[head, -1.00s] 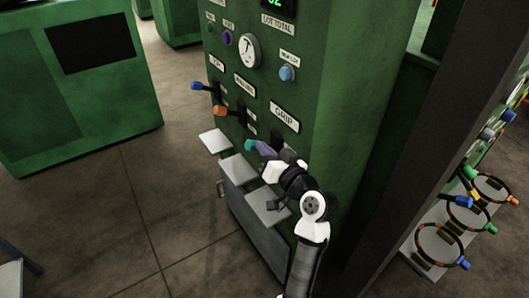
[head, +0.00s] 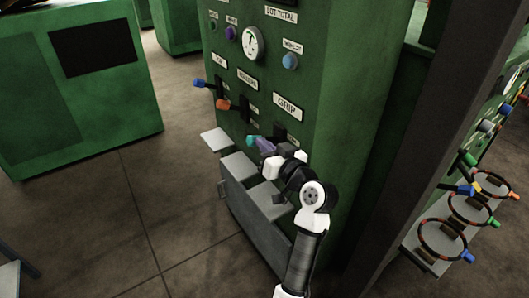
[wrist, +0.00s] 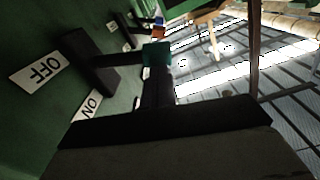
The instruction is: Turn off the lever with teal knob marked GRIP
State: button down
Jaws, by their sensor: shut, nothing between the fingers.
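The GRIP lever is a dark arm with a teal knob (head: 252,141). It sticks out from a black slot below the GRIP plate (head: 287,105) on the green cabinet. In the wrist view the teal knob (wrist: 156,54) is just beyond the fingertips, and the lever arm runs left to its slot (wrist: 90,58). The OFF label (wrist: 38,72) and ON label (wrist: 92,105) lie beside the slot. My gripper (head: 265,146) is shut and empty, its purple-tinted fingertips right beside the knob. The wrist view also shows my gripper (wrist: 157,75); I cannot tell whether it touches the knob.
An orange-knobbed lever (head: 222,104) and a blue-knobbed lever (head: 199,82) stand to the left on the same panel. Grey boxes with pale tops (head: 238,163) jut out below. A dark post (head: 425,130) rises to the right. Open floor lies left of the cabinet.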

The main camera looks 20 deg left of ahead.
jog(key=f+n+b, duration=0.2)
jog(key=b, duration=0.2)
jog(key=f+n+b, duration=0.1)
jog(key=n+b, duration=0.2)
jog(key=b, duration=0.1)
jog(key=f+n+b, duration=0.2)
jog(key=b, duration=0.2)
jog(key=shift+s+a+f+n, duration=0.3)
jog(key=shift+f+n, duration=0.05)
jog(key=shift+n, duration=0.05)
